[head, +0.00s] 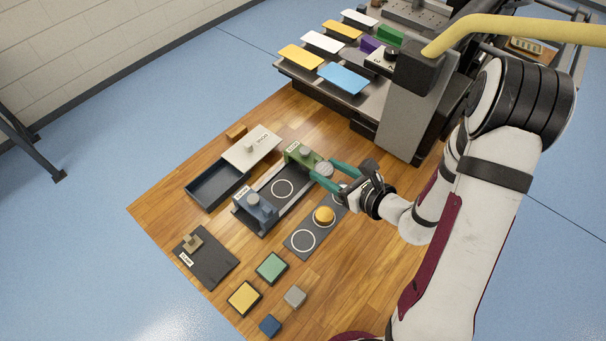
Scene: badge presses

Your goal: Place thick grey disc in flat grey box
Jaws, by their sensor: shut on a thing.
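My gripper (323,170) has teal fingers shut on a grey disc (323,168). It holds the disc beside the green press block (299,156), at the right end of the dark press plate. I cannot tell whether the disc touches anything below it. A small flat grey box (295,297) lies on the wooden floor near the front, apart from the gripper; its top looks closed. The fingers partly hide the disc.
The press plate (277,192) also bears a blue block (256,208). A dark open tray (214,190) with a pale lid stands left. A yellow dome (324,215) sits on a ringed mat (299,242). Yellow (244,298), green (271,267) and blue (269,325) boxes surround the grey one.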

